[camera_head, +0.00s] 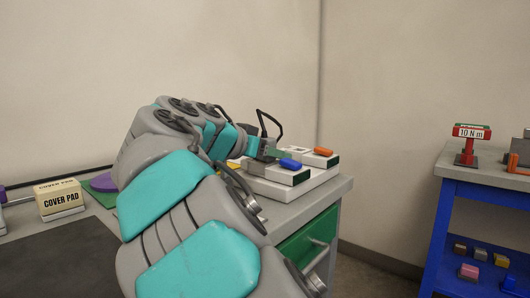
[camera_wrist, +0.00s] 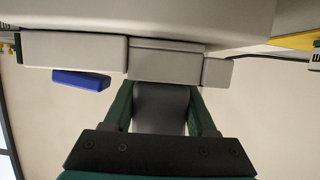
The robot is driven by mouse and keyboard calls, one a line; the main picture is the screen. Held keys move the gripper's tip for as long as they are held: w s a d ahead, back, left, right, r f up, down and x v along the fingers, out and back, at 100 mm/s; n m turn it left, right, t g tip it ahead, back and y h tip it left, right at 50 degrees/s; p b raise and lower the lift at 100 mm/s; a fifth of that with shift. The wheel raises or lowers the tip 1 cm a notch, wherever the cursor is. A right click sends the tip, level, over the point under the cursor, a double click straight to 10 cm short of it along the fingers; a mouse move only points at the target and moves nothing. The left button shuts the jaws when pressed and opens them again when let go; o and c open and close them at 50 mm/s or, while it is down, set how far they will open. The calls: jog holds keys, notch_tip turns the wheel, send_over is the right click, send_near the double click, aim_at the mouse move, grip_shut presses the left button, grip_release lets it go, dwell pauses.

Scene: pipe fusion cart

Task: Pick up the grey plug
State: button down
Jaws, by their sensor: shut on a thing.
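The grey plug (camera_wrist: 160,108) is between the two green fingers of my gripper (camera_wrist: 163,100) in the wrist view, which are shut on it. Its far end meets or lies close against a light grey block (camera_wrist: 165,62); I cannot tell whether they touch. In the head view my gripper (camera_head: 270,153) is at the white stand on the bench corner. The grey plug cannot be made out there.
A blue plug (camera_head: 290,163) sits beside my gripper, and it also shows in the wrist view (camera_wrist: 80,80). An orange plug (camera_head: 323,151) is further right. Cover pad box (camera_head: 60,198) stands left. A blue cart (camera_head: 478,200) with a red torque stand (camera_head: 468,150) is at right.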

jog(key=shift+r, duration=0.1)
notch_tip(320, 180, up, 10)
jog(key=p, duration=0.1)
jog(key=shift+f+p, duration=0.2)
jog(key=shift+p, duration=0.15)
dwell(0.4)
